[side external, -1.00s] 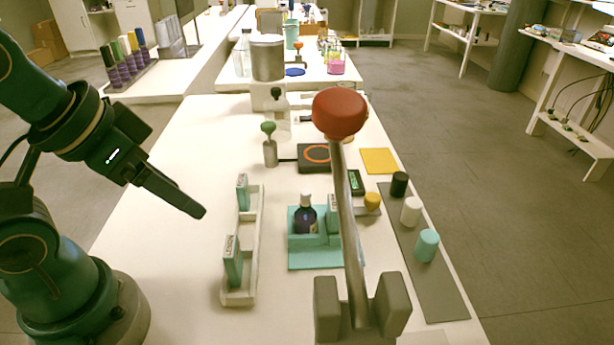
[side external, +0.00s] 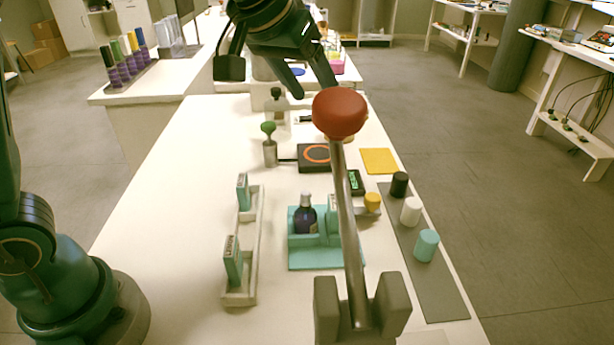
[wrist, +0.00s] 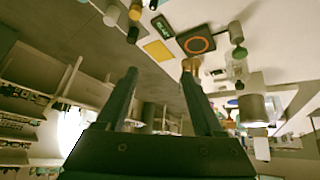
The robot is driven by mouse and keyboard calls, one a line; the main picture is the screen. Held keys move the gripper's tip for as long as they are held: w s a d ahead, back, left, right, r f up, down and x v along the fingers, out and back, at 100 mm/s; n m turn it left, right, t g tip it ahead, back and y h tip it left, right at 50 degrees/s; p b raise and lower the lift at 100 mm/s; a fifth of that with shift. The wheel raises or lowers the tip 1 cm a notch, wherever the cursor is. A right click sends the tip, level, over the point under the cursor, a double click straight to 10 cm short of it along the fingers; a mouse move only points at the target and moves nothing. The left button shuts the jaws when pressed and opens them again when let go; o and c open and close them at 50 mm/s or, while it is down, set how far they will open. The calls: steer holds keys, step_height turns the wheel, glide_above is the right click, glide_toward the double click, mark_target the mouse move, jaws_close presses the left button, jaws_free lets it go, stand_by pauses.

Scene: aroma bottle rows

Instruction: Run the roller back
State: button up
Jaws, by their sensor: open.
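My gripper (side external: 314,88) is open and empty, raised over the far part of the table, just behind the red knob (side external: 339,112) in the side view. The knob tops a grey metal lever (side external: 349,230), which stands nearly upright in a grey forked bracket (side external: 391,306) at the near edge. I cannot tell which thing is the roller. In the wrist view my two fingers (wrist: 160,72) are apart, and a small tan object (wrist: 190,64) shows by the right fingertip. The gap between finger and knob is unclear in depth.
A teal stand (side external: 316,264) holds a dark bottle (side external: 305,214). A pale rack (side external: 243,215) holds small boxes. A black pad with an orange ring (side external: 316,154), a yellow square (side external: 378,161) and a grey mat (side external: 433,292) with caps lie around. The left tabletop is clear.

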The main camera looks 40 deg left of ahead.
steer(key=w+d+f+g, duration=0.1)
steer(key=w+d+f, duration=0.3)
steer(key=w+f, duration=0.2)
steer(key=m+g, duration=0.1)
steer(key=g, duration=0.1)
glide_above(373, 197)
steer(key=s, duration=0.2)
step_height(373, 197, down, 10)
steer(key=shift+s+f, duration=0.1)
steer(key=shift+f, duration=0.05)
steer(key=shift+t, duration=0.3)
steer(key=shift+x, duration=2.1)
jaws_close()
